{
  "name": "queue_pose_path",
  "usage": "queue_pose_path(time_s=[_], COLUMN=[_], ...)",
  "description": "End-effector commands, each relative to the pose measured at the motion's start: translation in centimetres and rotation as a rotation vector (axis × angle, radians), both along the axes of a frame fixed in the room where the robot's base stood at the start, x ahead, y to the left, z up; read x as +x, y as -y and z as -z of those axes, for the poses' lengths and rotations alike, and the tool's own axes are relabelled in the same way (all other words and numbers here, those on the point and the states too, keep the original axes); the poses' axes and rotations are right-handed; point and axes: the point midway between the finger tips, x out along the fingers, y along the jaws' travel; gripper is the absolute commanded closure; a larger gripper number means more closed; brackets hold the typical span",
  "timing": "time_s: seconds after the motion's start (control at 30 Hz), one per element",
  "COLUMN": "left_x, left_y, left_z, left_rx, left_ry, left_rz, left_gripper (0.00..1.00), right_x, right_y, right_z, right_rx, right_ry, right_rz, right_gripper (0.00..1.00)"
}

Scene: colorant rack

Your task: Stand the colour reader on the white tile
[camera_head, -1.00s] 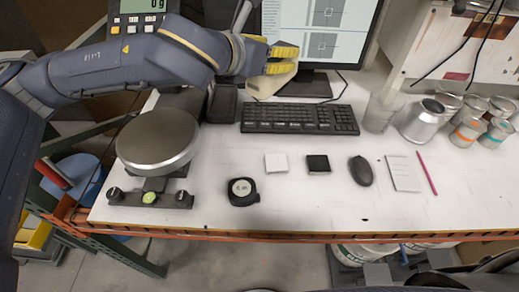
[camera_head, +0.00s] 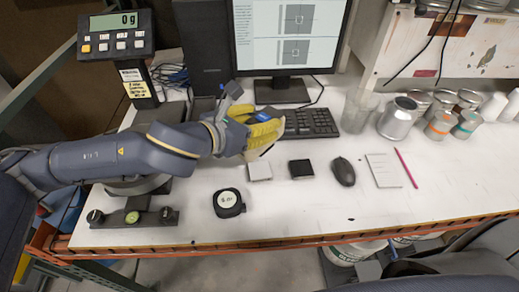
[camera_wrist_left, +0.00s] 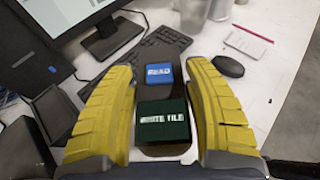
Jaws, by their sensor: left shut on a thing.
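My left gripper (camera_head: 264,132) has yellow fingers and is shut on the colour reader. In the left wrist view the reader (camera_wrist_left: 170,46) is a dark body between the fingers, with a blue READ button and a dark green screen reading WHITE TILE. In the head view the fingers hide most of it; a blue patch shows above them and a pale part below. The white tile (camera_head: 260,172) lies flat on the bench, just below the gripper in the picture. The reader appears held above the bench; the exact gap cannot be told. My right gripper is not in view.
A black tile (camera_head: 301,169) lies right of the white tile, then a mouse (camera_head: 343,171), notepad (camera_head: 383,170) and pink pencil (camera_head: 406,167). A round black device (camera_head: 229,203) sits in front. The keyboard (camera_head: 312,123) is behind.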

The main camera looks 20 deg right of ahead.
Motion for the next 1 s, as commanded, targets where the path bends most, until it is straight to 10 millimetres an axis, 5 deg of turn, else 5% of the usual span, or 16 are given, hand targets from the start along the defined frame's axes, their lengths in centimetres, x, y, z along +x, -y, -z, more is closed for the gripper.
queue_pose_path(time_s=[0.3, 1.0], left_x=[0.0, 0.0], left_y=[0.0, 0.0], left_z=[4.9, 9.7], left_rx=[-0.001, -0.003], left_ry=[-0.002, -0.001], left_rz=[-0.002, 0.0], left_gripper=[0.94, 0.94], right_x=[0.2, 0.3], right_y=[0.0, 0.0], right_z=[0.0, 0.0], right_rx=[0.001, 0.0], right_ry=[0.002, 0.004], right_rz=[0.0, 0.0], right_gripper=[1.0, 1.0])
